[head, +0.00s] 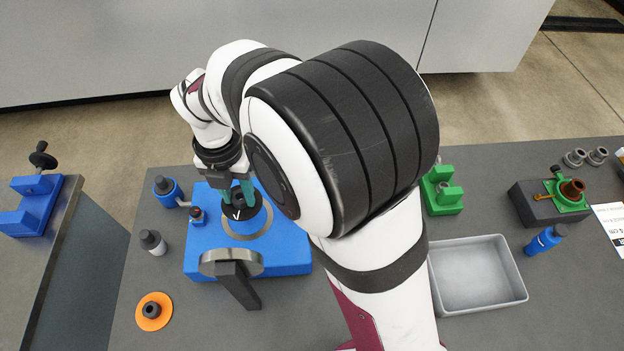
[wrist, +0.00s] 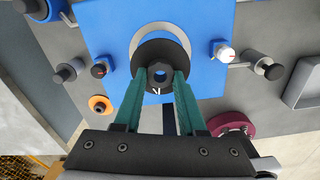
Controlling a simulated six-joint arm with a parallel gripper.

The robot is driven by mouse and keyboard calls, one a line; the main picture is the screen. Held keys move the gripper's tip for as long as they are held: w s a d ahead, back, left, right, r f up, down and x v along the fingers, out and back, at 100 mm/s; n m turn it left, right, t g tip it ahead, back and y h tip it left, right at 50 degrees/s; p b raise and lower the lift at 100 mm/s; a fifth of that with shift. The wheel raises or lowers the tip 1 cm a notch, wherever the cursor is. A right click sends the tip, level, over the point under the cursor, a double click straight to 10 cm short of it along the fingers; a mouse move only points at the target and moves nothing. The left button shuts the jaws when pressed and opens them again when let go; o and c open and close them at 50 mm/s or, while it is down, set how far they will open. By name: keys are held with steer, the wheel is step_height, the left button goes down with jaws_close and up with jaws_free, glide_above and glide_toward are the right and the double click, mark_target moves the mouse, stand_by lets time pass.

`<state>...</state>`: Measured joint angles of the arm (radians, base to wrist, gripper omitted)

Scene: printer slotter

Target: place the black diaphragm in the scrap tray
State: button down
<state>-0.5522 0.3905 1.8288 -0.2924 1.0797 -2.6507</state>
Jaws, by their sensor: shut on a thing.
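The black diaphragm (head: 234,214) is a dark disc with a raised hub and a white V-shaped mark. My gripper (head: 237,200) is shut on its hub, one teal finger on each side. The wrist view also shows the diaphragm (wrist: 150,53) between the fingertips of my gripper (wrist: 160,76). The disc overlaps a silver ring (head: 250,237) on the blue base and sits off its centre; I cannot tell how high it is above the ring. The grey scrap tray (head: 430,284) stands at the right, partly behind my arm, and looks empty. Its edge shows in the wrist view (wrist: 291,97).
A metal disc on a dark bar (head: 238,285) stands at the blue base's front. An orange disc with a black hub (head: 152,311) lies at front left. Small bottles stand left of the base.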

steer(key=w+d+r+m, duration=0.1)
steer(key=d+r+m, duration=0.4)
steer(key=d+m, duration=0.85)
steer(key=d+r+m, duration=0.5)
steer(key=d+m, duration=0.6)
steer(key=m, duration=0.5)
steer(key=s+d+f+n, duration=0.2)
steer(key=s+d+f, duration=0.15)
steer(key=d, duration=0.45)
steer(key=s+d+f+n, duration=0.2)
steer(key=s+d, duration=0.3)
steer(key=d, duration=0.2)
steer(key=s+d+f+n, duration=0.4)
steer(key=s, duration=0.5)
steer(key=s+d+f+n, duration=0.3)
steer(key=s+f, duration=0.1)
steer(key=s, duration=0.5)
glide_above(466, 277)
steer(key=shift+n, duration=0.35)
step_height(466, 277, down, 6)
steer(key=shift+s+a+f, duration=0.1)
steer(key=shift+f, duration=0.15)
step_height(466, 277, down, 4)
steer(key=shift+f, duration=0.1)
